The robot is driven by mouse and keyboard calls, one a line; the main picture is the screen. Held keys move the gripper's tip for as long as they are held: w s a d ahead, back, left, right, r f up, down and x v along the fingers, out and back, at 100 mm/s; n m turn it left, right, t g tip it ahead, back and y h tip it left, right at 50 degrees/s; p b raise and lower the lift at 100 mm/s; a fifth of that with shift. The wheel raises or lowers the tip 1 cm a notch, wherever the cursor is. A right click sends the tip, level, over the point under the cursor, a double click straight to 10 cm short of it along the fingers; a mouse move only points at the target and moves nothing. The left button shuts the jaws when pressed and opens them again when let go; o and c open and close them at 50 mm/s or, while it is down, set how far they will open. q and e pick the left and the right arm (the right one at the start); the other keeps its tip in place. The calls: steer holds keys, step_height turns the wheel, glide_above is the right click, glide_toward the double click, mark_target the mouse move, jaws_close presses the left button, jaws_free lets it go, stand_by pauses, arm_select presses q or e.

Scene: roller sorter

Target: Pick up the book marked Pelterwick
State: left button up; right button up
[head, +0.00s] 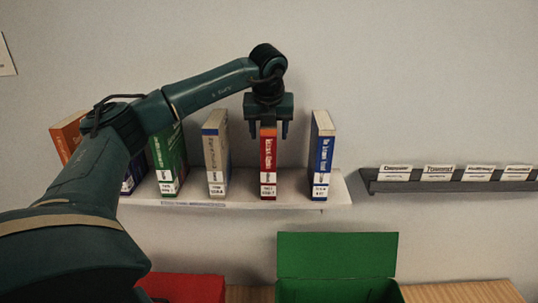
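Several upright books stand on a pale shelf (336,190). They include a green book (172,163), a beige-and-blue book (216,155), a red book (268,162) and a blue book (323,155). An orange book (67,134) is partly behind my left arm, and a dark blue-purple book (133,177) is mostly hidden by it. The print is too small for me to tell which is marked Pelterwick. My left gripper (270,130) points down at the red book's top, with its open fingers on either side. I cannot tell whether they touch it. My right gripper is not in view.
A dark ledge (450,187) at the right carries several small white name cards (439,170). Below the shelf are an open green box (337,255) and a red box (185,288) on a wooden surface (465,292). The wall above the shelf is clear.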

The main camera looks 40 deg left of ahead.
arm_select(q)
jaws_close()
stand_by(0.4)
steer(key=shift+r, duration=0.1)
